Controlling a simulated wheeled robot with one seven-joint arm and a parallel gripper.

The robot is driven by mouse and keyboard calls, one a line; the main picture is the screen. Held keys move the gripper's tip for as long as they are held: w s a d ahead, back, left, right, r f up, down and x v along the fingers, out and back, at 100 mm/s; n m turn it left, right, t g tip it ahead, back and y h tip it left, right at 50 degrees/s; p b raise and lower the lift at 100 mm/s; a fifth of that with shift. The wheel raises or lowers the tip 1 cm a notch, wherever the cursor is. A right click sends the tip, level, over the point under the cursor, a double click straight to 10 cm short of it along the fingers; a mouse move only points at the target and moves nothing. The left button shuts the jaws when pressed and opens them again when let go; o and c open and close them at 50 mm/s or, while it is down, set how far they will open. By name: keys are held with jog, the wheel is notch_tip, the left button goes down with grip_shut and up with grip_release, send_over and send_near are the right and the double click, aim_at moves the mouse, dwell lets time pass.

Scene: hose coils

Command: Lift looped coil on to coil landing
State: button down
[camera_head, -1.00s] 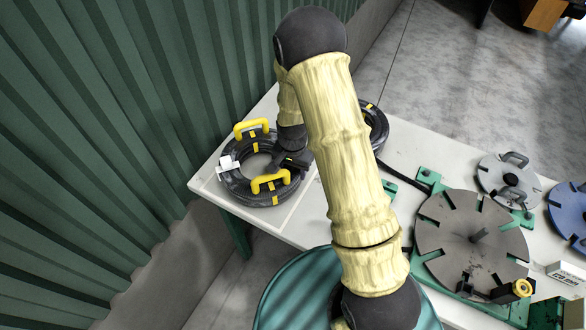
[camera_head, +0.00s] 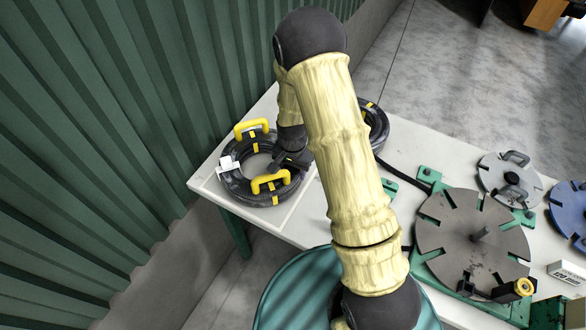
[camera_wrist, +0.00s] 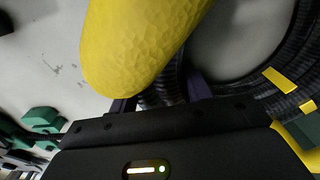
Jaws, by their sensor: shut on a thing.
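The looped coil (camera_head: 236,188) is a black hose ring with yellow handles, yellow bands and a white tag. It is over the coil landing (camera_head: 291,217), a pale rimmed area at the left end of the table. It looks level; I cannot tell whether it touches the surface. My gripper (camera_head: 287,163) is at the coil's right side, shut on it, with the upper arm hiding part of the grasp. In the wrist view, a large yellow part (camera_wrist: 135,45) fills the top, close to the dark fingers, with the ribbed black hose (camera_wrist: 285,60) beyond.
Another black coil (camera_head: 376,127) lies behind my arm, partly hidden. A grey slotted disc (camera_head: 460,245) on a green base stands at the right, with a smaller grey disc (camera_head: 497,174) and a blue one (camera_head: 572,208) beyond. A green corrugated wall (camera_head: 110,130) runs close on the left.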

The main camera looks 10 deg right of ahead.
jog(key=shift+w+f, duration=0.1)
jog(key=shift+f, duration=0.1)
dwell(0.4)
jog(key=c, duration=0.7)
grip_release()
jog(key=shift+o, duration=0.6)
jog(key=shift+f, duration=0.1)
jog(key=o, duration=0.6)
